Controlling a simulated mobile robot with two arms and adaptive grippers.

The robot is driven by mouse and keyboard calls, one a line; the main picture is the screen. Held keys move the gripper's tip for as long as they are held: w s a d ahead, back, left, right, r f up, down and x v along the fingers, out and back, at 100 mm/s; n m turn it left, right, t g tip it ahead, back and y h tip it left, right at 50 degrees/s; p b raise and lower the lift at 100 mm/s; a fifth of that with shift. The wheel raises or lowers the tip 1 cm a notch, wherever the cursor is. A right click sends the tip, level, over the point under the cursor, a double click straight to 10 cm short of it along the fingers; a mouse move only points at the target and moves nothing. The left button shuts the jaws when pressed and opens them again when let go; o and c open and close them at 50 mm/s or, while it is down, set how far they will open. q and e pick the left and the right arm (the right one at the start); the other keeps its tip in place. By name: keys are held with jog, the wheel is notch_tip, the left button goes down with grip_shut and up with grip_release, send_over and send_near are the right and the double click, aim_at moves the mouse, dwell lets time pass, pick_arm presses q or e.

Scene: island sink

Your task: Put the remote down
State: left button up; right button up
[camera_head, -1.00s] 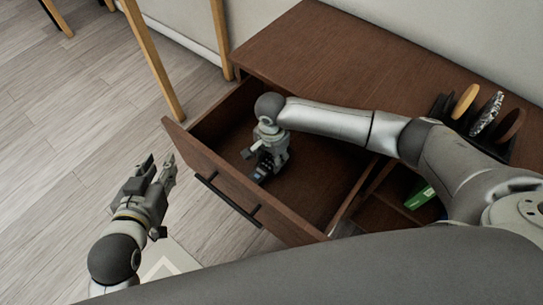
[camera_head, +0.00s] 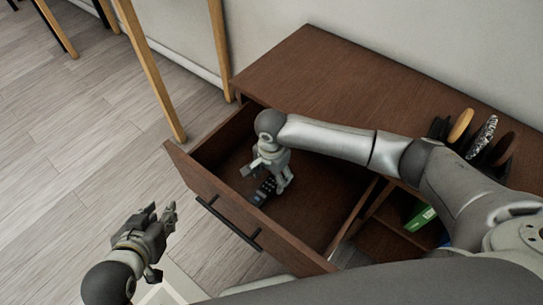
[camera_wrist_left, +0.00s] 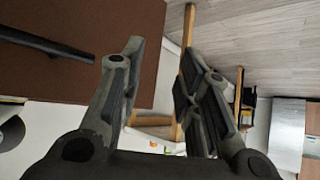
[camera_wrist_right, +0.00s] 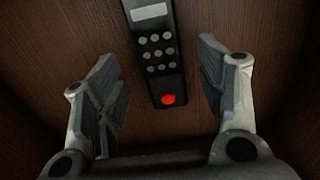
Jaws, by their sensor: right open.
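The remote (camera_head: 265,190) is black with grey buttons and lies on the floor of the open drawer (camera_head: 308,220). In the right wrist view the remote (camera_wrist_right: 157,50) shows a red button at its near end and a pale panel at its far end. My right gripper (camera_head: 268,177) is inside the drawer above the remote. Its fingers (camera_wrist_right: 160,85) are spread apart on either side of the remote's near end, with gaps to it. My left gripper (camera_head: 168,212) is outside, left of the drawer front. Its fingers (camera_wrist_left: 160,75) are apart and empty.
The brown cabinet (camera_head: 330,75) stands against the wall. The drawer front has a black handle (camera_head: 228,222). A rack with several upright items (camera_head: 480,135) stands on the cabinet's right. A green box (camera_head: 420,218) sits in a compartment below. Wooden legs (camera_head: 150,70) stand left of the cabinet.

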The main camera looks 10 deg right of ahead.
aim_at(271, 183)
notch_tip(271, 183, up, 4)
jog(key=shift+r+p, duration=0.2)
jog(key=shift+p, duration=0.65)
pick_arm(q)
jog(key=s+a+f+g+y+p, duration=0.1)
jog(key=s+g, duration=0.4)
jog(key=s, duration=0.5)
jog(key=shift+s+a+f+g+p, duration=0.2)
jog(key=shift+a+f+g+p, duration=0.2)
jog(key=shift+a+f, duration=0.6)
pick_arm(e)
notch_tip(271, 183, up, 5)
pick_arm(q)
jog(key=shift+a+r, duration=0.15)
